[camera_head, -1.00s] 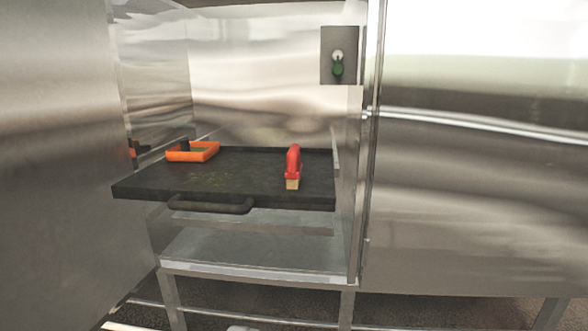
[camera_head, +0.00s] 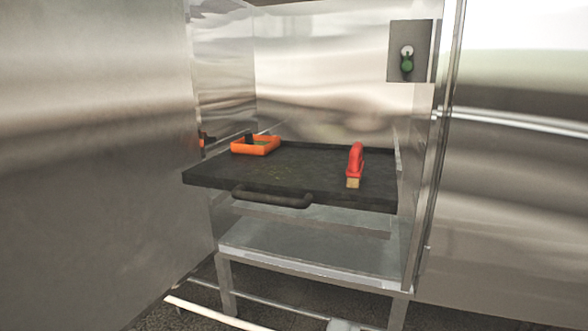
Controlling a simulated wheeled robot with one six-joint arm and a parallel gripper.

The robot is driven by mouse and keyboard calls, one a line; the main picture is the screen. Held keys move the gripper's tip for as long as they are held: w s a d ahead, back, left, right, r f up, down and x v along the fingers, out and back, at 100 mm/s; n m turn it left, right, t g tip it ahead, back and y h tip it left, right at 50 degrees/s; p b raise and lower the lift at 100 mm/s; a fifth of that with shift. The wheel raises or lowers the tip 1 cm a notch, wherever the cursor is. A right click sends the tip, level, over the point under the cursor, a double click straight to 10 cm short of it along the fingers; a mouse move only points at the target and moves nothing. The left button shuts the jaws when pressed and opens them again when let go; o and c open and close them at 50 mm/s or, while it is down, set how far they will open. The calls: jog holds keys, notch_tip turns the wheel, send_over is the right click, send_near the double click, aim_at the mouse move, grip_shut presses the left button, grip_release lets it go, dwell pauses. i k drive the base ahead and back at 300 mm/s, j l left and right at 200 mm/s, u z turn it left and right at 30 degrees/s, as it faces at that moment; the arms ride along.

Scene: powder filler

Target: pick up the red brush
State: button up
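The red brush (camera_head: 356,163) has a red handle and a short tan bristle end that faces me. It is on the right part of a black tray (camera_head: 225,180), close to the tray's right edge. The tray sits inside an open steel cabinet and has a dark handle (camera_head: 272,198) on its front edge. My gripper is not visible in the camera view, so its state and its distance to the brush do not show.
An orange open frame-like box (camera_head: 255,146) is at the tray's back left. A steel door or panel (camera_head: 90,140) fills the left side. A steel panel (camera_head: 520,190) stands at the right. A steel shelf (camera_head: 310,258) lies below the tray.

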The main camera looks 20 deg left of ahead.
aim_at(354, 172)
jog(key=i+u, duration=0.5)
jog(key=i, duration=0.75)
